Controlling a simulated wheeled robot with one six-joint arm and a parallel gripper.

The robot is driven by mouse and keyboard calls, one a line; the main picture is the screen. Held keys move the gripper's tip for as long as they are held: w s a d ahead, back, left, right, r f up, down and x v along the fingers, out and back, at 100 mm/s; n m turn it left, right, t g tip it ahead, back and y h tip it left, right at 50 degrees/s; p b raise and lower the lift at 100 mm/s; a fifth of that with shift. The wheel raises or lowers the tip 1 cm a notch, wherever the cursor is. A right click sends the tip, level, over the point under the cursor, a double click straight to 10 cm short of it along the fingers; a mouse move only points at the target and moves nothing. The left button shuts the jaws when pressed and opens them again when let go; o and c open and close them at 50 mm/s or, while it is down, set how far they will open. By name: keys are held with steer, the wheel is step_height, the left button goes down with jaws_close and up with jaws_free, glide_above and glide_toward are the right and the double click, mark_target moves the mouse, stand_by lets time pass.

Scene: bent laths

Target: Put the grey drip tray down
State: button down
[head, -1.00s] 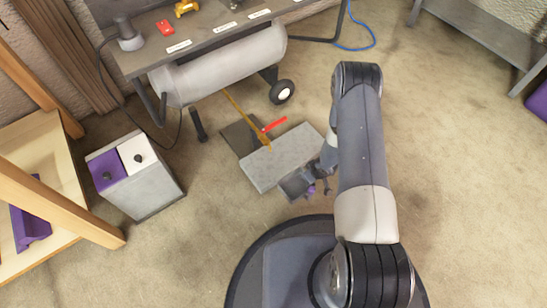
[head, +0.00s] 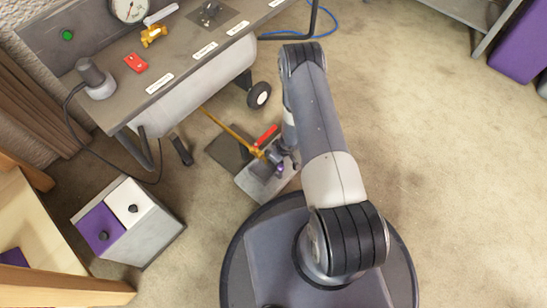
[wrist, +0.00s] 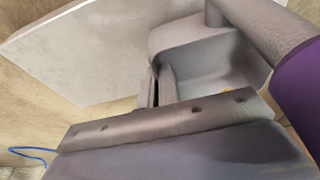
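The grey drip tray (head: 250,187) is a pale, flat slab below the compressor's drain in the head view, partly hidden by my gripper (head: 272,163). In the wrist view the tray (wrist: 85,50) fills the upper left, tilted in the picture. My gripper's narrow jaws (wrist: 160,85) are close together at a grey moulded part against the tray, and my gripper appears shut on it. The contact itself is partly hidden. I cannot tell whether the tray touches the floor.
A dark square plate (head: 228,151) lies beside the tray. A yellow rod (head: 228,126) and a red bar (head: 266,134) are close to my gripper. A tank (head: 195,103) on wheels stands behind. A bin with purple and white lids (head: 128,225) stands left. Right floor is clear.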

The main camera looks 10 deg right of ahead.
step_height(320, 180, down, 3)
steer(key=shift+r+b, duration=0.2)
steer(key=shift+b, duration=0.3)
steer(key=shift+r, duration=0.1)
steer(key=c, duration=1.7)
jaws_free()
steer(key=p+v, duration=0.5)
steer(key=v, duration=0.7)
